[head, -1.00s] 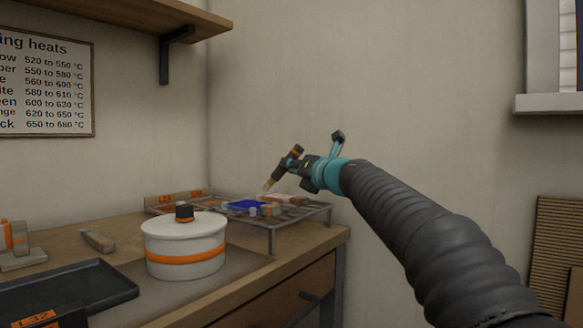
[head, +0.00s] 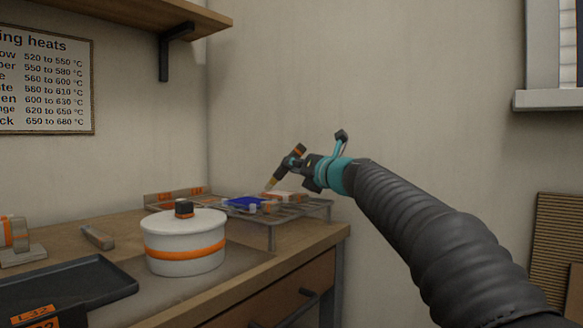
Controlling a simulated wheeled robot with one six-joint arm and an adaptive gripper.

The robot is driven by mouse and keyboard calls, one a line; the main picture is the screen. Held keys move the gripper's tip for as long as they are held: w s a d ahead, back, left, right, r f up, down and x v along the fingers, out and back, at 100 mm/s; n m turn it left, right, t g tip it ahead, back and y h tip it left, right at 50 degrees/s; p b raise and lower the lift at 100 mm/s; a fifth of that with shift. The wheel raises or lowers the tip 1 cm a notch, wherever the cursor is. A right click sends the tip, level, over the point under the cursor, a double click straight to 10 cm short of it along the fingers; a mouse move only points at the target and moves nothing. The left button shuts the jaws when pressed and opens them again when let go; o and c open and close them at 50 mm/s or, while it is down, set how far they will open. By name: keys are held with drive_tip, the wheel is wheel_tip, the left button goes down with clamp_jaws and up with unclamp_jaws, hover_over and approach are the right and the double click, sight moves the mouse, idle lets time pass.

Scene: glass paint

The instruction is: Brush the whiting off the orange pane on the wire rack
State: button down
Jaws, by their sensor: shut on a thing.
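My gripper (head: 294,161) is shut on a dark-handled brush with an orange band (head: 301,149). The brush is tilted, and its pale bristles (head: 270,184) point down and left over the wire rack (head: 290,213). The bristle tip appears close above the panes; I cannot tell whether it touches. A pale, whitish-orange pane (head: 284,196) lies towards the back of the rack, right of the bristle tip. A blue pane (head: 246,203) lies on the rack to its left. How much whiting is on the pale pane is too small to tell.
A white lidded pot (head: 185,254) with an orange band stands in front of the rack. The wall is close behind the rack.

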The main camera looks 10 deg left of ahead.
drive_tip(key=shift+s+d+b, duration=0.1)
drive_tip(key=shift+s+d, duration=0.25)
drive_tip(key=shift+d, duration=0.5)
drive_tip(key=shift+s+d+b, duration=0.1)
drive_tip(key=shift+s+d, duration=0.2)
drive_tip(key=shift+d, duration=0.55)
drive_tip(key=shift+s+d+b, duration=0.1)
drive_tip(key=shift+s+d, duration=0.25)
drive_tip(key=shift+d, duration=0.5)
drive_tip(key=shift+w+a+r+p, duration=0.1)
drive_tip(key=shift+w+a+p, duration=0.1)
drive_tip(key=shift+a+p, duration=0.3)
drive_tip(key=shift+w+a+p, duration=0.2)
drive_tip(key=shift+a+p, duration=0.15)
drive_tip(key=shift+a, duration=0.2)
drive_tip(key=shift+w+a, duration=0.15)
drive_tip(key=shift+a, duration=0.25)
drive_tip(key=shift+a, duration=0.1)
